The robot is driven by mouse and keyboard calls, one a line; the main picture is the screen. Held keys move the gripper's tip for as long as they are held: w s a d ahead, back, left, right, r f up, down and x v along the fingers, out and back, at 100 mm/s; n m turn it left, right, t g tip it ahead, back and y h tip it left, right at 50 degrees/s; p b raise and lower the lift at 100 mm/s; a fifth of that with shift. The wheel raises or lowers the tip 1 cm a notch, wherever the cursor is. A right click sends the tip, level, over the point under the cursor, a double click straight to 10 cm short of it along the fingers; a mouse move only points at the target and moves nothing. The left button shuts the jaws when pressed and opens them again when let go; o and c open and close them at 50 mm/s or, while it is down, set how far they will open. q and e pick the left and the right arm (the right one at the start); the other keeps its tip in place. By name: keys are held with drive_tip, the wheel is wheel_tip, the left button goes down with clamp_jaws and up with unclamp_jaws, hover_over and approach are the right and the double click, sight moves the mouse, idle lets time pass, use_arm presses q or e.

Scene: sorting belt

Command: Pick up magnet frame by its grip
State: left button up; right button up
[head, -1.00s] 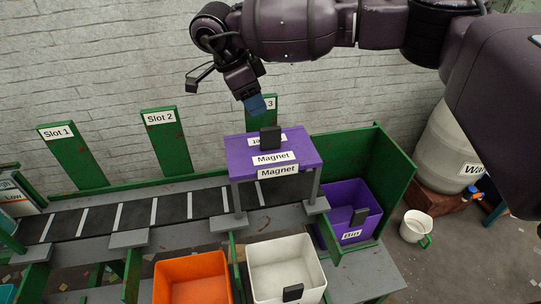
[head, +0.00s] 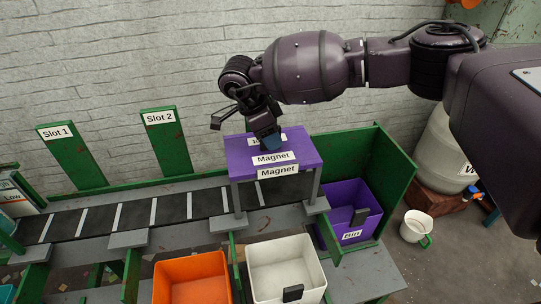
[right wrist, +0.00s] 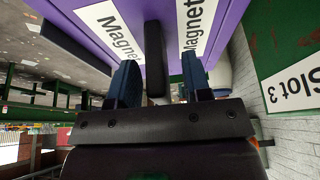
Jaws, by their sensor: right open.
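The magnet frame (head: 293,147) is a purple bridge on grey legs with "Magnet" labels, standing over the belt at its right end. My right gripper (head: 271,143) is at the top of the frame and hides its grip in the head view. In the right wrist view the black upright grip (right wrist: 154,52) stands between the two blue fingers of my open right gripper (right wrist: 161,75), with a gap on each side. The purple frame also shows there (right wrist: 120,50). My left gripper is not in view.
The dark belt (head: 105,216) runs left past green slot boards (head: 168,145). An orange bin (head: 192,282), a white bin (head: 283,262) and a purple bin (head: 341,196) stand in front and to the right. A green panel (head: 392,175) rises behind the purple bin. A brick wall is at the back.

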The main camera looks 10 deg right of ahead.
clamp_jaws()
drive_tip(key=shift+r, duration=0.1)
idle(1.3)
